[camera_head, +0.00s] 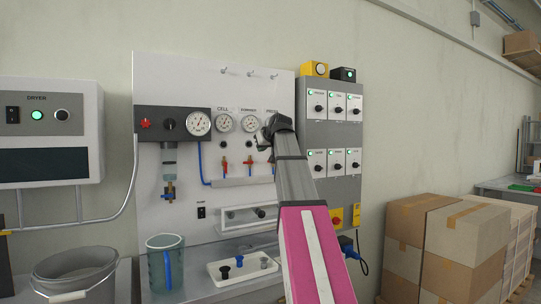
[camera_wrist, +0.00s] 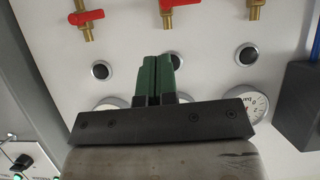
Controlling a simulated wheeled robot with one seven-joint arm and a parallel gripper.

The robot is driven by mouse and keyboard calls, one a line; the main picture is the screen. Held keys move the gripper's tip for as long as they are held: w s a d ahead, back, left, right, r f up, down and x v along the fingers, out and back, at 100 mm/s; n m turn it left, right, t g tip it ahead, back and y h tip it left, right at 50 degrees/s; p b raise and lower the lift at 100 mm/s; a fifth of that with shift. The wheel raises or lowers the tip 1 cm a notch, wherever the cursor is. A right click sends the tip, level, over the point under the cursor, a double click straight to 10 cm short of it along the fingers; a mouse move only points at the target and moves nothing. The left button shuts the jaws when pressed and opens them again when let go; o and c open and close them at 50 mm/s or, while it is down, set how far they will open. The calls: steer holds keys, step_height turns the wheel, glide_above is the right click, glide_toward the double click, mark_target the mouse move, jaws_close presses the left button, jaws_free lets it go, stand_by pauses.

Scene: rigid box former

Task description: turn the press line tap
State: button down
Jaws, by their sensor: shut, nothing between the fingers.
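My gripper (camera_head: 268,132) is at the upper right of the white panel, in front of the gauge labelled PRESS, which it mostly hides. In the wrist view its green fingers (camera_wrist: 158,78) are together with nothing between them. That view looks upside down, with the taps above the gauges. The leftmost red-handled tap (camera_wrist: 85,17), apparently the press line one, has its handle slanted near the top edge. It stands apart from the fingers. In the head view my arm mostly covers that tap.
A grey switch cabinet (camera_head: 333,198) stands close on the right. A jug (camera_head: 165,262) stands on the bench below.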

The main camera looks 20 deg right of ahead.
steer(key=d+r+g, duration=0.3)
steer(key=d+r, duration=0.4)
steer(key=d, duration=0.1)
steer(key=w+a+f, duration=0.1)
steer(key=w+f, duration=0.5)
steer(key=f, duration=0.5)
steer(key=shift+w+a+f+m+h, duration=0.15)
steer(key=shift+w+a+m+h, duration=0.25)
